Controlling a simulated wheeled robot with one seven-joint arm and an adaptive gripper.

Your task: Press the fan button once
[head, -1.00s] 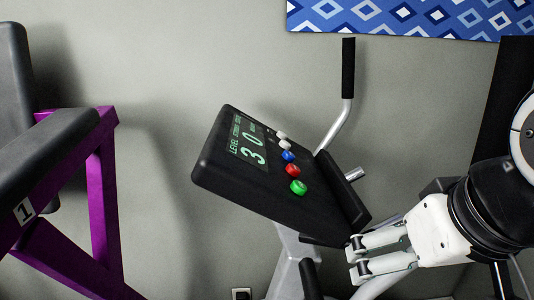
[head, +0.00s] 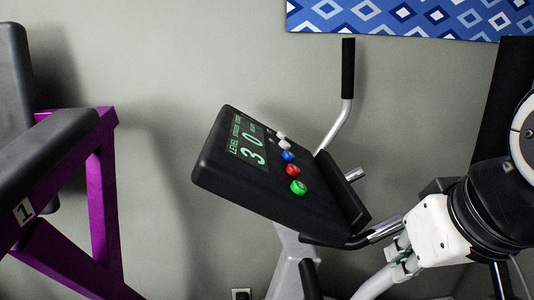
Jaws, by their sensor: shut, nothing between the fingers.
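A black exercise-machine console (head: 240,192) is tilted in the middle of the view. Its lit display (head: 247,145) shows green figures 3 and 0 with small lettering. A row of buttons runs below it: two white ones (head: 284,145), a blue one (head: 288,156), a red one (head: 292,170) and a green one (head: 298,187). I cannot tell which is the fan button; no label is legible. My gripper (head: 402,262) is at the lower right, shut and empty, apart from the buttons. Its fingers are partly hidden.
A grip bar (head: 347,85) rises behind the console. A chrome handle (head: 384,230) passes close to my gripper. A purple bench frame (head: 105,200) with black pads stands at left. A patterned blue panel (head: 410,15) hangs on the grey wall. Open space lies above the buttons.

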